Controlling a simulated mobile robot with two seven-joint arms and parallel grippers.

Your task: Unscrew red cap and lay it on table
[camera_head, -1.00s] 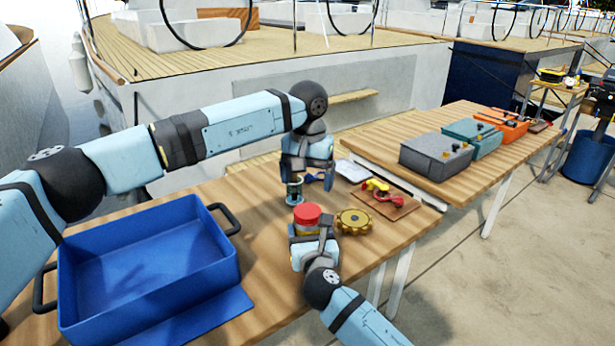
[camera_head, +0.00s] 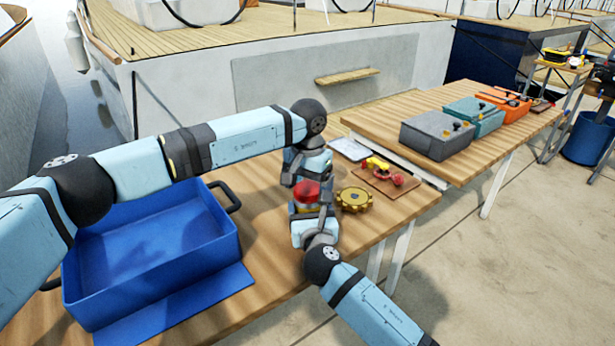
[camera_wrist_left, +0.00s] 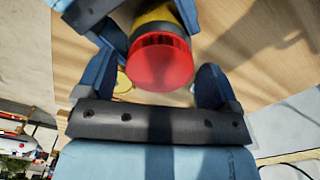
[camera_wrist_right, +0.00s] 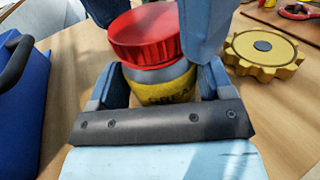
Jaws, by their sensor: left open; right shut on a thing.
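A yellow jar (camera_wrist_right: 165,85) with a grey neck and a red cap (camera_wrist_right: 145,32) stands on the wooden table (camera_head: 265,235). My right gripper (camera_wrist_right: 162,88) is shut on the jar body, one finger on each side. The red cap (camera_head: 306,192) is on top of the jar in the head view. My left gripper (camera_wrist_left: 155,75) is open right above the jar. The cap (camera_wrist_left: 160,62) lies between its spread fingers in the left wrist view, and I cannot tell whether either finger touches it.
A yellow gear-shaped wheel (camera_head: 354,199) lies right of the jar. A blue bin (camera_head: 215,262) is on the left. Behind the wheel is a board (camera_head: 402,184) with red and yellow parts. The table's front part is clear.

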